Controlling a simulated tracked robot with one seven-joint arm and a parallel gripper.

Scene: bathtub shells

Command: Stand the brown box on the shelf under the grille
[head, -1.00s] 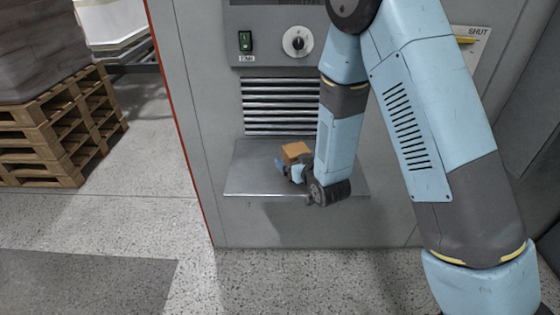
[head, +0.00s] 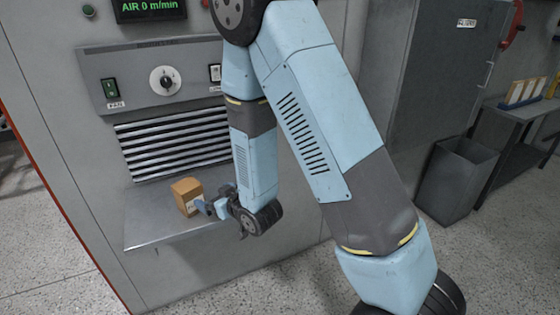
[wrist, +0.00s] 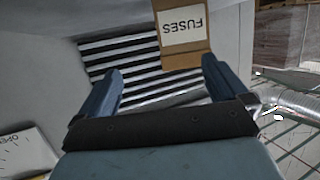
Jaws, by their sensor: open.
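The brown box (head: 187,196) stands upright on the grey shelf (head: 160,232) below the slatted grille (head: 175,142). In the wrist view the box (wrist: 182,52) shows a white label reading FUSES, upside down in the picture. My gripper (head: 207,205) is at the box's right side in the head view, close to it. In the wrist view my gripper (wrist: 158,90) has its two blue fingers spread, with nothing between them. The box is beyond the fingertips, toward the right finger. The head view does not show clearly whether a finger touches the box.
A control panel (head: 160,78) with a green switch and a round knob is above the grille. A grey bin (head: 457,180) and a side table (head: 520,118) stand at the right. The shelf is bare in front of the box.

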